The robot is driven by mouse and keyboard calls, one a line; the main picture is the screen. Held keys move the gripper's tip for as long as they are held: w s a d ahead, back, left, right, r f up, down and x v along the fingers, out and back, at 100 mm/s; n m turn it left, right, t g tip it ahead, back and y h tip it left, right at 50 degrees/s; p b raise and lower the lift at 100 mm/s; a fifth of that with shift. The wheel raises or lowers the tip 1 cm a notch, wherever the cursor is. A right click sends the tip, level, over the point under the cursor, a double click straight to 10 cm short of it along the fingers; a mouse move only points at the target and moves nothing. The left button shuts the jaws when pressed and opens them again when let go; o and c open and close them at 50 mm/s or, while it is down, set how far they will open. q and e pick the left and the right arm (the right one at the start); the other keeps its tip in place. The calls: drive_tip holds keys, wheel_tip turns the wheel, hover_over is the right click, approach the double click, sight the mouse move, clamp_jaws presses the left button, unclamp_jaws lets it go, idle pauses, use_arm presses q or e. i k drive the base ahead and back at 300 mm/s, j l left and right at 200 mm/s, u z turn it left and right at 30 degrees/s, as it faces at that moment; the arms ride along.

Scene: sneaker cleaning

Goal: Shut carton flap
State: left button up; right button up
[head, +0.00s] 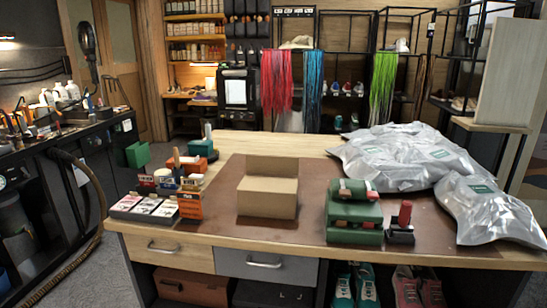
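The small brown carton (267,203) stands on the brown mat near the middle of the workbench. A flap (272,166) rises upright along its back edge, so the carton looks open at the top. Its inside is mostly hidden from this angle. I cannot make out any other flap clearly. Neither of my grippers is in view, and nothing touches the carton.
Boxes and jars (165,182) stand left of the carton on the workbench (185,245). A green case (354,212) and a red-topped item (404,215) stand to its right. Silver bags (405,155) fill the right end. The mat (225,215) is bare around the carton.

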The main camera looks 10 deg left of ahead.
sight(254, 163)
drive_tip(key=z, duration=1.3)
drive_tip(key=j+z, duration=0.4)
drive_tip(key=k+j+z, duration=0.2)
drive_tip(key=z, duration=0.2)
drive_tip(key=k+j+z, duration=0.15)
drive_tip(key=j+z, duration=0.25)
drive_tip(key=k+j+z, duration=0.2)
drive_tip(key=z, duration=0.2)
drive_tip(key=k+j+z, duration=0.25)
drive_tip(key=z, duration=0.15)
drive_tip(key=k+j+z, duration=0.35)
drive_tip(key=k, duration=0.45)
drive_tip(key=k+z, duration=0.35)
drive_tip(key=k, duration=0.45)
